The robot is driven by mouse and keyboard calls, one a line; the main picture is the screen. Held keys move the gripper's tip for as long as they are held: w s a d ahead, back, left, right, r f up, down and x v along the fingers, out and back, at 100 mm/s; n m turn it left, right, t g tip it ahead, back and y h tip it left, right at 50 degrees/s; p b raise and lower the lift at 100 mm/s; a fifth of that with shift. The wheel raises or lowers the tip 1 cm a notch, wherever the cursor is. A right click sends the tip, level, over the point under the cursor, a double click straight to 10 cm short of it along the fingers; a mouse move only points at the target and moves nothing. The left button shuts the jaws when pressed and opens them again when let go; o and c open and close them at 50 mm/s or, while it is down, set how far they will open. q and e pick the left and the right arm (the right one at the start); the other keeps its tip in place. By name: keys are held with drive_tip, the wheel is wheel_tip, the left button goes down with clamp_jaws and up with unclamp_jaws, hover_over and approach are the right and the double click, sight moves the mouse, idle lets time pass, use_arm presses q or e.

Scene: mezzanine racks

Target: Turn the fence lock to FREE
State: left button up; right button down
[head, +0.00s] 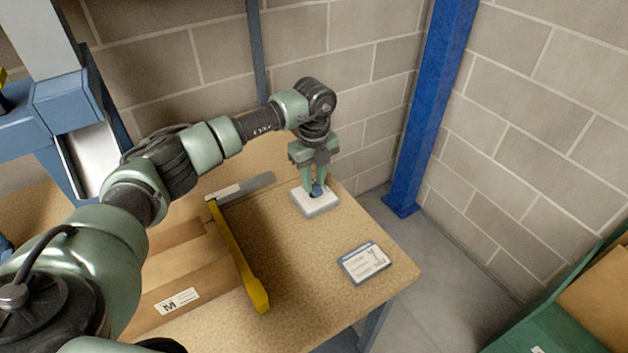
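The fence lock is a pale square block (318,205) with a small blue knob (318,190) on top, near the back right of the tabletop. My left gripper (315,186) points down at the knob, its fingertips right at it. The fingers stand a little apart, and I cannot tell whether they press on the knob. The fingers partly hide the knob, and I cannot read any marking on the block. A yellow fence bar (241,262) lies across the table to the left of the lock. My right gripper is out of view.
A cardboard box (180,275) lies against the fence's left side. A grey flat bar (245,187) lies behind it. A label card (364,262) lies near the table's (318,285) right corner. A blue post (432,105) stands beyond, and a green bin (545,310) is at lower right.

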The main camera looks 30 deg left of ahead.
sight(314, 184)
use_arm(q)
drive_tip(key=shift+o, duration=1.2)
drive_tip(key=shift+r, duration=0.15)
wheel_tip(314, 184, up, 6)
drive_tip(key=shift+r+b, duration=0.15)
drive_tip(key=shift+b, duration=0.8)
drive_tip(key=shift+r, duration=0.7)
drive_tip(key=shift+f, duration=0.1)
